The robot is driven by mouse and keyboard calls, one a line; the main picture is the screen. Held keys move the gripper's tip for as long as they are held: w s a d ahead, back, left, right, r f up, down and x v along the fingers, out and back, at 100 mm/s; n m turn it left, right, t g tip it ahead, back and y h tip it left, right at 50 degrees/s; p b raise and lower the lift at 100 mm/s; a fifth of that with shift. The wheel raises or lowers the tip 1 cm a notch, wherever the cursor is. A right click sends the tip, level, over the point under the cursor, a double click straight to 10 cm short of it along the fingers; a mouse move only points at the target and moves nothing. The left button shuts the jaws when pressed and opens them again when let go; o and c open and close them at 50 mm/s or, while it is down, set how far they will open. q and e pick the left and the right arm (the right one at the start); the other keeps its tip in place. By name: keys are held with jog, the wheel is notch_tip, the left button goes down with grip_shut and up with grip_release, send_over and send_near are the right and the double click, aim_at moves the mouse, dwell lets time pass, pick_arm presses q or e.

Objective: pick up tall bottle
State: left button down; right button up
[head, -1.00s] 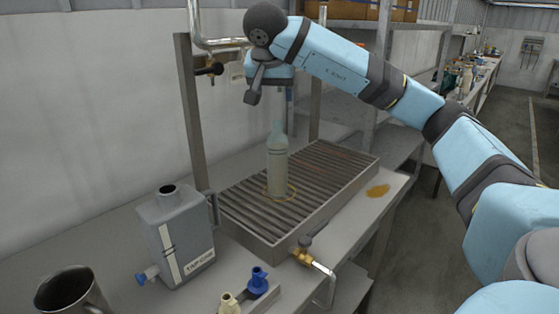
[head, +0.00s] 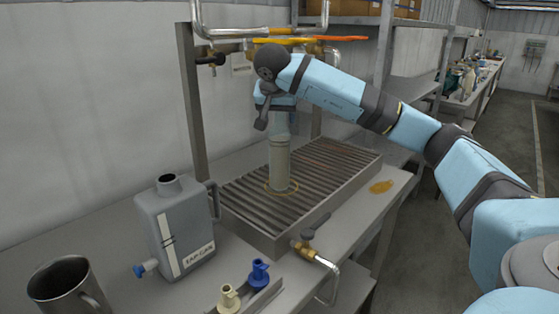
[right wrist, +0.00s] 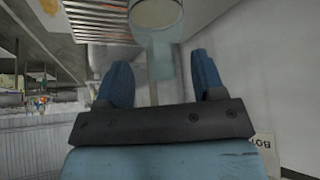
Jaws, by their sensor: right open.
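The tall bottle (head: 279,165), a pale grey-green bottle with a narrower neck, stands upright on the slatted grate (head: 240,198), inside a yellowish ring. My right gripper (head: 264,118) is at the bottle's top and covers part of its neck in the head view. In the right wrist view, the gripper (right wrist: 162,66) is open, with two blue fingers apart. The bottle (right wrist: 160,45) shows just beyond and between the fingertips; I cannot tell whether they touch it. My left gripper is not in view.
A grey jerrycan (head: 172,230) stands left of the grate, with a metal mug (head: 68,288) at front left. Blue (head: 259,273) and cream (head: 229,298) fittings sit in front. A brass valve (head: 303,250) juts from the grate's front. Pipes and a post stand behind.

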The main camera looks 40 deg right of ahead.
jog(key=shift+x, duration=1.1)
jog(key=shift+s+r, duration=0.15)
grip_shut()
jog(key=shift+a+r, duration=0.1)
jog(key=shift+a, duration=0.05)
